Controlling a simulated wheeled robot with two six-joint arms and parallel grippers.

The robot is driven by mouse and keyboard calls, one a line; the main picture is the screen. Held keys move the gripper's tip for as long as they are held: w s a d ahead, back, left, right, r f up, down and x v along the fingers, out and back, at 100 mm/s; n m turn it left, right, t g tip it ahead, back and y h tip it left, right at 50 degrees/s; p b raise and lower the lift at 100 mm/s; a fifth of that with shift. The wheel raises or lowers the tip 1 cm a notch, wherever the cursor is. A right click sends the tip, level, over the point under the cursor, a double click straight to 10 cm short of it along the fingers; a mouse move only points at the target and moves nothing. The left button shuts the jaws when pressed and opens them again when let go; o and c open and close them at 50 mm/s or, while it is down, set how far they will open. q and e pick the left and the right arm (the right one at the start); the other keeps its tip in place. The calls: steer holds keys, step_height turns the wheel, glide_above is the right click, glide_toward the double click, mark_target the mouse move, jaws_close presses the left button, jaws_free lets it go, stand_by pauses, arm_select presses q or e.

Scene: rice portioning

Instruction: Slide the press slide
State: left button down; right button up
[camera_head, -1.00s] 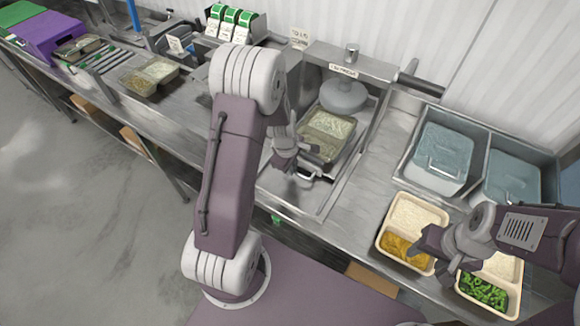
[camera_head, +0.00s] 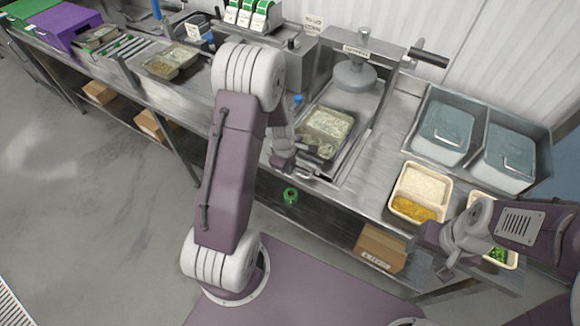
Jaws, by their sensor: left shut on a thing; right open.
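The press (camera_head: 357,52) stands on the steel counter with a round grey plate (camera_head: 352,77) under its top bar and a black lever (camera_head: 428,57) at its right. Its slide (camera_head: 349,150) reaches toward the front edge and carries a tray of pale food (camera_head: 329,122) in front of the plate. My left gripper (camera_head: 291,166) is shut at the slide's front, on what looks like the slide handle (camera_head: 309,176); my fingers partly hide it. My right gripper (camera_head: 440,266) is open and empty beyond the counter's front edge, near the food trays.
A tray of rice and yellow food (camera_head: 421,188) sits right of the press. Another tray with green food (camera_head: 500,258) is partly behind my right arm. Lidded steel containers (camera_head: 445,130) stand in a basin behind. Another filled tray (camera_head: 172,62) is at left. A cardboard box (camera_head: 380,250) lies below.

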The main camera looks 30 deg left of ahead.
arm_select(q)
steer(key=shift+s, duration=0.1)
steer(key=c, duration=1.5)
jaws_free()
steer(key=shift+s+a, duration=0.15)
steer(key=shift+s, duration=0.05)
steer(key=r, duration=0.3)
steer(key=s+r, duration=0.1)
steer(key=r, duration=0.5)
steer(key=shift+s, duration=0.4)
steer(key=shift+a, duration=0.1)
